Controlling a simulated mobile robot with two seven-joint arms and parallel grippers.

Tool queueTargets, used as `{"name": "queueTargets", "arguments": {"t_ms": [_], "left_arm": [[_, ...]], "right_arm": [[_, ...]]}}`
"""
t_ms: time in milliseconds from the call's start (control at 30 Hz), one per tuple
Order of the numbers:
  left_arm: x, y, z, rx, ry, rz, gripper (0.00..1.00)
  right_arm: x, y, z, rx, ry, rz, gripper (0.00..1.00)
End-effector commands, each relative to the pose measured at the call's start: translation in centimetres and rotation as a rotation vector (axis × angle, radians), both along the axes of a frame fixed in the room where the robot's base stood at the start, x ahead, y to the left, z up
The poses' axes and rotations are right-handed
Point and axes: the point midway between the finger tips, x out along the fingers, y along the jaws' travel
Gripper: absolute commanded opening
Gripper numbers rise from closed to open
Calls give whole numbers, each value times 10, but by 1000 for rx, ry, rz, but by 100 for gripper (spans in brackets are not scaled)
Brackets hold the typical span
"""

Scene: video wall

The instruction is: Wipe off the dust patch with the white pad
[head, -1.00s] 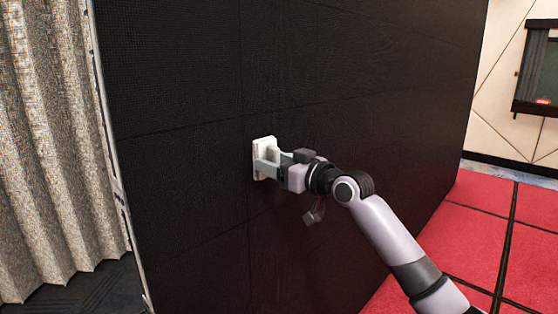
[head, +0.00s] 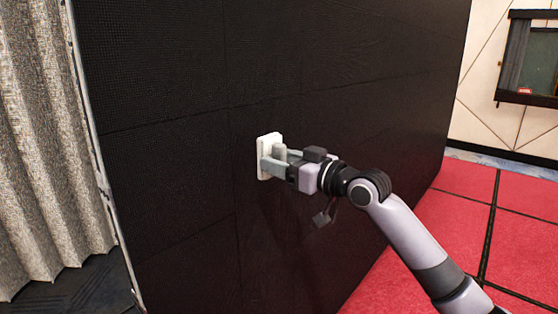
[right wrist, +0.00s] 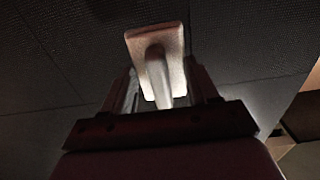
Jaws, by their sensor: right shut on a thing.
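The white pad (head: 264,158) is a flat upright block with a handle, held at the black video wall (head: 160,160) near the middle of the head view. My right gripper (head: 278,161) is shut on the pad's handle. In the right wrist view, the pad (right wrist: 140,42) and its handle (right wrist: 159,78) show between the two fingers (right wrist: 166,88). The pad's face looks against or very close to the wall; I cannot tell whether it touches. I cannot make out a dust patch on the dark panels. My left gripper is not in view.
A pleated beige curtain (head: 45,150) hangs left of the wall's metal edge (head: 98,160). Red floor tiles (head: 470,187) lie at the right. A dark-framed window (head: 530,60) is on the pale far wall. The wall around the pad is clear.

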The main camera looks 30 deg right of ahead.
Motion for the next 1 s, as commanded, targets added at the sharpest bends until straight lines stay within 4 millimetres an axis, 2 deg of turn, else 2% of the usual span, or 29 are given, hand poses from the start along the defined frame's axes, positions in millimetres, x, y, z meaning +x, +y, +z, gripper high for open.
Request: {"name": "queueTargets", "arguments": {"t_ms": [167,500,1000], "left_arm": [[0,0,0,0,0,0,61],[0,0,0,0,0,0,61],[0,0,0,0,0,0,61]], "right_arm": [[-2,-1,0,-1,0,-1,34],[-26,-10,0,-2,-1,-1,34],[-28,-10,0,-1,-1,-1,34]]}}
